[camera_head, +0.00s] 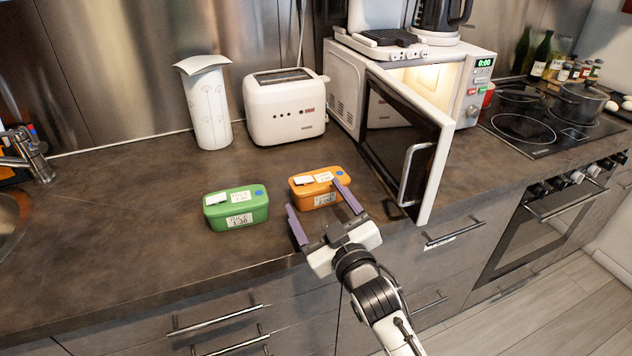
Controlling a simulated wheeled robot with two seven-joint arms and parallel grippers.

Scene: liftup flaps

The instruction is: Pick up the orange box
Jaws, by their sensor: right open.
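An orange box (313,187) with white labels and a blue dot on its lid sits on the dark counter, left of the open microwave door. My right gripper (319,203) comes in from the lower right. Its two purple fingers are spread apart and point at the orange box. The right finger overlaps the box's right side in the picture; I cannot tell whether it touches. The left finger is at the box's lower left. Nothing is held between the fingers. My left gripper is not in view.
A similar green box (237,208) stands to the left of the orange one. The microwave (345,84) has its door (409,145) swung out over the counter. The counter's left part (110,225) is clear.

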